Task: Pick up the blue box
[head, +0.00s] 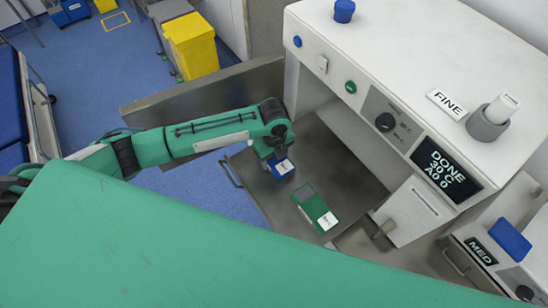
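A small blue box (287,174) with a white label on top is on the grey metal drawer or tray (262,192) in front of the white machine. My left gripper (272,155) points down at the box, right over its back left part. The fingers are small and dark, and partly hidden by the wrist. I cannot tell whether they touch the box or how far apart they are. My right gripper is not in view.
A green box (310,202) with a white label lies on the tray just right of the blue box. The white machine (400,60) with a display reading DONE stands behind. Another blue object (511,240) sits at the far right. A yellow bin (192,47) stands back left.

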